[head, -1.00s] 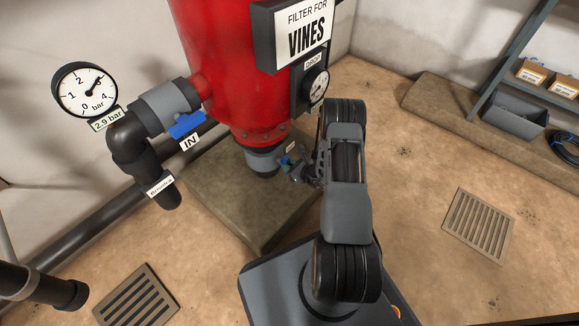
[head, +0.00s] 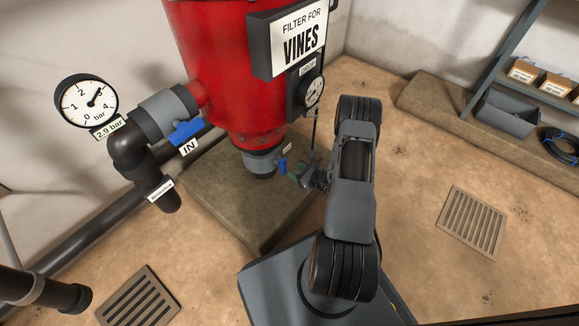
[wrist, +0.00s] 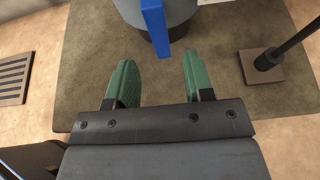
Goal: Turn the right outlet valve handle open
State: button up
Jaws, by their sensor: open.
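A blue lever handle (head: 282,165) sits on the grey fitting (head: 261,163) under the red tank. In the head view it hangs roughly downward. In the wrist view the blue handle (wrist: 154,24) points toward my gripper (wrist: 160,58), its near end about between the two green fingertips. My gripper (head: 301,172) is open and empty, just right of the handle in the head view. I cannot tell whether a finger touches it. No label in view names a right outlet valve.
A second blue handle (head: 187,131), tagged IN, is on the inlet pipe at left. The red tank (head: 235,85) and its gauge (head: 315,91) stand close above my gripper. A thin post (wrist: 290,40) rises from a small base at right in the wrist view.

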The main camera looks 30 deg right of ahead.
jog(key=p+v, duration=0.2)
jog(key=v, duration=0.5)
jog(key=shift+s, duration=0.25)
jog(key=shift+s+d, duration=0.1)
jog(key=shift+d, duration=0.05)
